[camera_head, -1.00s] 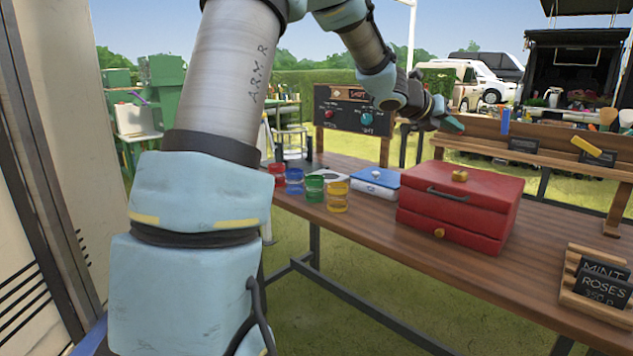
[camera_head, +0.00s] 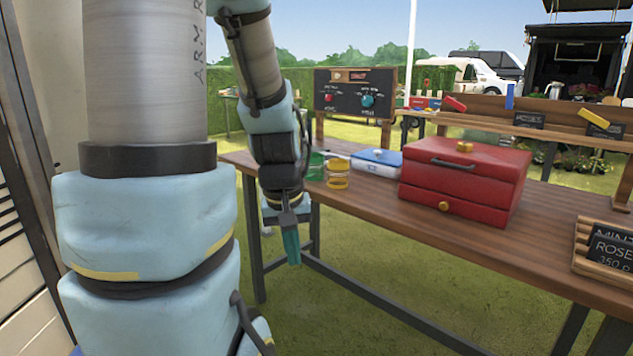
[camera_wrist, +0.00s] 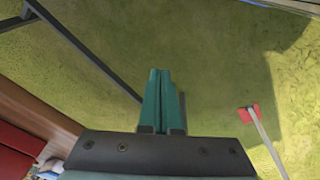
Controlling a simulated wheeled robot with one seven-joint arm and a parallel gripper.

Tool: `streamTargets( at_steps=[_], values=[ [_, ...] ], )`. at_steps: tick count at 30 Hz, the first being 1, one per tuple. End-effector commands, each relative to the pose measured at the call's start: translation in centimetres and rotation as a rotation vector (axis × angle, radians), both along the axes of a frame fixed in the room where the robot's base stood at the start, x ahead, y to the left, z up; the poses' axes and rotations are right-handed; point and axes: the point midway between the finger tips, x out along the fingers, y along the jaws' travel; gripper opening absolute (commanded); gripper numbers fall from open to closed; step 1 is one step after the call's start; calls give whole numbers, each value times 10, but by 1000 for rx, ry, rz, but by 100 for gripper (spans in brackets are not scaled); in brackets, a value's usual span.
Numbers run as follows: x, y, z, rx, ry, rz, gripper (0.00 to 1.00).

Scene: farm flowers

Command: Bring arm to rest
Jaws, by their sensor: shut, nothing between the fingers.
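My gripper (camera_head: 291,247) has teal fingers and points down in front of the table's near left edge in the head view. It is shut with nothing held. In the wrist view my gripper (camera_wrist: 160,85) shows its two fingers pressed together, with grass beneath them. My arm hangs folded beside its large upper link and hides part of the table's left end.
Grass (camera_head: 350,320) lies open in front.

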Motion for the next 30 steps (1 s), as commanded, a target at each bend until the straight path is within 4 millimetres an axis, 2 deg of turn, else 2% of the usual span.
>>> streamTargets(
  at_steps=[3,4,6,14,22,25,30],
  values=[
    [-19,22,-13,77,11,-154,0],
    [-22,26,-10,89,13,-180,0],
    [-20,23,8,83,11,-170,0],
    [-19,23,49,81,11,-166,0],
    [-19,23,110,81,11,-165,0],
    [-19,23,123,81,11,-164,0],
    [-19,23,129,81,11,-164,0]
  ],
)
